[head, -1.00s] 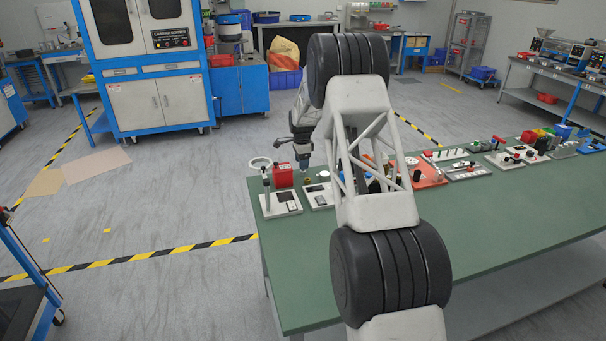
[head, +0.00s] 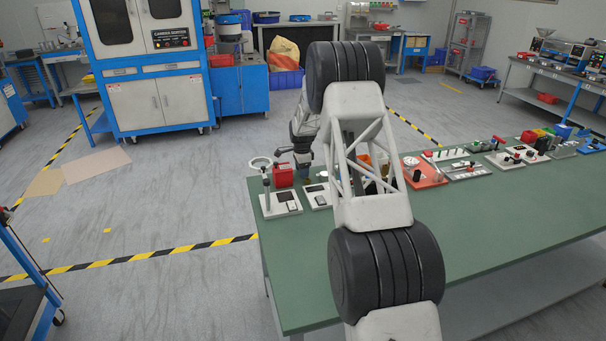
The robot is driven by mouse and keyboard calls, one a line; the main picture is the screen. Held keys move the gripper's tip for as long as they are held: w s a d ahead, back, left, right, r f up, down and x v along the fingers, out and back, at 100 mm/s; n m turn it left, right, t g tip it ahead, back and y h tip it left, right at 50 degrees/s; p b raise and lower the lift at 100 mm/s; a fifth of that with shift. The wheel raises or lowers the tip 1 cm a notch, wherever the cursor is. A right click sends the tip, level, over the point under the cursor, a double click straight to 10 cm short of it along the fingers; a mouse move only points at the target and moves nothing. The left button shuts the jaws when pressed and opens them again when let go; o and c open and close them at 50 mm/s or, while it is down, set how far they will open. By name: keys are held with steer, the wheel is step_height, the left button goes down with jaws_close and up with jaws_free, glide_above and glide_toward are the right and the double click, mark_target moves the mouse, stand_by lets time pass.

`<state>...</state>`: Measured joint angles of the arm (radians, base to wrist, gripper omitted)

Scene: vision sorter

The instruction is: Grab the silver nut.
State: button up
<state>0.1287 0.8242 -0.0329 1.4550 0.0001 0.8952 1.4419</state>
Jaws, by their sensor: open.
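My gripper (head: 303,168) is small in the head view. It points down over the far left part of the green table (head: 300,242), among the small devices there. It is open, and I can make out nothing between its fingers. I cannot pick out the silver nut; it is too small or hidden by my arm or the devices.
A white-based stand with a ring (head: 281,204) and a red block (head: 283,175) stand close to the left of my gripper. A red-orange fixture (head: 424,175) and several other fixtures line the table's far edge to the right. The front of the table is clear.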

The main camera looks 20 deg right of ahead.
steer(key=c, duration=1)
steer(key=shift+r, duration=0.1)
steer(key=shift+r, duration=4.9)
